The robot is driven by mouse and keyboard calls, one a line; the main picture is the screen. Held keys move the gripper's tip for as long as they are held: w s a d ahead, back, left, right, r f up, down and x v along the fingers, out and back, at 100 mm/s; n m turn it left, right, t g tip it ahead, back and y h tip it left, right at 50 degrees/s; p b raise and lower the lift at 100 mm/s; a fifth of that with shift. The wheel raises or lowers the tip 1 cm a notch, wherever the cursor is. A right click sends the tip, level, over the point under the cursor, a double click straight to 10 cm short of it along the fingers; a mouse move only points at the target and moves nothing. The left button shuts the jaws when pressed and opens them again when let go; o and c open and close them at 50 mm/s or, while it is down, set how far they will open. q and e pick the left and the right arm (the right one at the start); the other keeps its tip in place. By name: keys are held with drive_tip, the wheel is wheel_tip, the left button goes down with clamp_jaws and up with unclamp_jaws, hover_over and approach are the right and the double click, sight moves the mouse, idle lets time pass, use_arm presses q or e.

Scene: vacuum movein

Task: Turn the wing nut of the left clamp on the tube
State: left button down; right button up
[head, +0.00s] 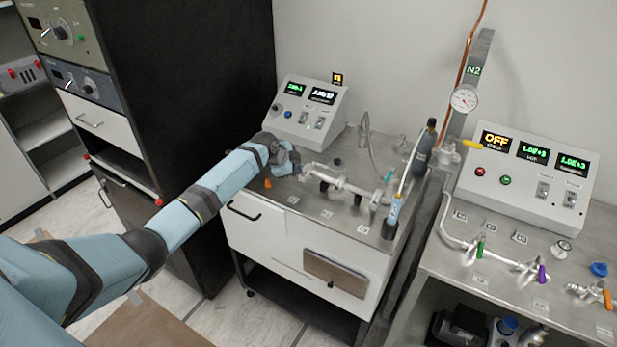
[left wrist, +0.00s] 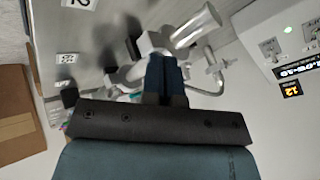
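A pale metal tube line (head: 345,186) with fittings runs across the left bench top in the head view. My left gripper (head: 283,158) is at the left end of this line and covers that part, so the left clamp and its wing nut cannot be made out there. In the left wrist view, the dark blue fingers of my left gripper (left wrist: 163,76) are close together, with their tips against or right beside a light metal fitting (left wrist: 150,44). A pale cylinder (left wrist: 196,26) lies just past it. Whether the wing nut is between the fingers is hidden. My right gripper is not in view.
A control box (head: 310,110) with lit displays stands behind the tube line. A dark bottle-like probe (head: 424,150) and a gauge (head: 464,98) are to the right. A black cabinet (head: 185,80) stands left of the bench. A second bench (head: 560,310) carries coloured valves.

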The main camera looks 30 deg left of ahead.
use_arm(q)
drive_tip(key=shift+s+d+f, duration=0.1)
drive_tip(key=shift+f, duration=0.2)
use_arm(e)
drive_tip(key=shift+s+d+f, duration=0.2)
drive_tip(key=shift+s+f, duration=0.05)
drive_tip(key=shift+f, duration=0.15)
use_arm(q)
drive_tip(key=shift+d, duration=0.15)
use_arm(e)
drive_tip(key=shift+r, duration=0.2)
